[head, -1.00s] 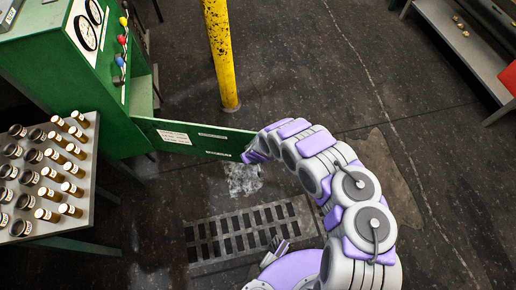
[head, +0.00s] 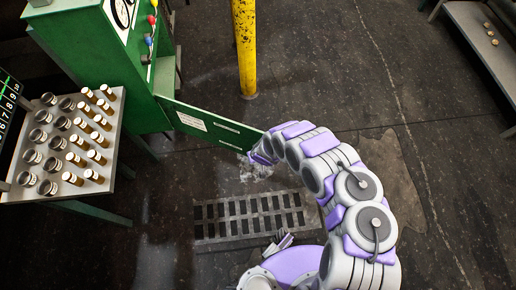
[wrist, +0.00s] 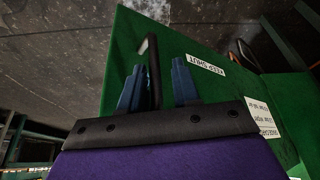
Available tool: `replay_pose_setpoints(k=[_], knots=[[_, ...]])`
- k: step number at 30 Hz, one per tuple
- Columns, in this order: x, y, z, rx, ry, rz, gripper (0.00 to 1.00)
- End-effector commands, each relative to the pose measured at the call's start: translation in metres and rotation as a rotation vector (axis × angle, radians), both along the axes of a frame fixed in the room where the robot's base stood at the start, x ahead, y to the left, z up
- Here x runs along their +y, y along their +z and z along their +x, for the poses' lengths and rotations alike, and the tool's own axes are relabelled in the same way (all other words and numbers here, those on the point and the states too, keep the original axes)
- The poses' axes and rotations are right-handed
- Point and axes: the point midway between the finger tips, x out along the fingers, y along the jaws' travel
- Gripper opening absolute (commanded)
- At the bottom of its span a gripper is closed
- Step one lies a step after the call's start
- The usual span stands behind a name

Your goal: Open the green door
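The green door (head: 215,128) stands swung out from the green cabinet (head: 85,50), its free end at my gripper (head: 253,160). In the wrist view the door (wrist: 225,95) fills the middle and right, with a "KEEP SHUT" label. A dark bar handle (wrist: 153,65) sticks up from it. My gripper's two blue fingers (wrist: 160,78) stand apart with the handle between them. The handle is close to the left finger, with a gap to the right one. In the head view my arm hides the fingers and handle.
A table (head: 112,165) with rows of jars and small bottles stands at the left. A yellow post (head: 246,50) rises behind the door. A floor grate (head: 250,215) lies before my base. A grey bench (head: 480,45) is at the upper right. The floor on the right is clear.

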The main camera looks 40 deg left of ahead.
Motion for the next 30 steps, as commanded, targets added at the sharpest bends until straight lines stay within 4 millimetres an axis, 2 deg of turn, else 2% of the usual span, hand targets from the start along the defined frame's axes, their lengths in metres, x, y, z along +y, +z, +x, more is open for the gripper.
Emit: replay_pose_setpoints(k=[3, 19, 23, 30], knots=[[0.001, 0.001, 0.0, -0.002, 0.002, 0.001, 0.38], [-0.004, 0.004, 0.001, 0.001, -0.001, 0.002, 0.38], [-0.007, 0.013, 0.0, 0.001, -0.002, 0.002, 0.38], [-0.016, 0.041, -0.005, -0.001, -0.001, 0.002, 0.38]])
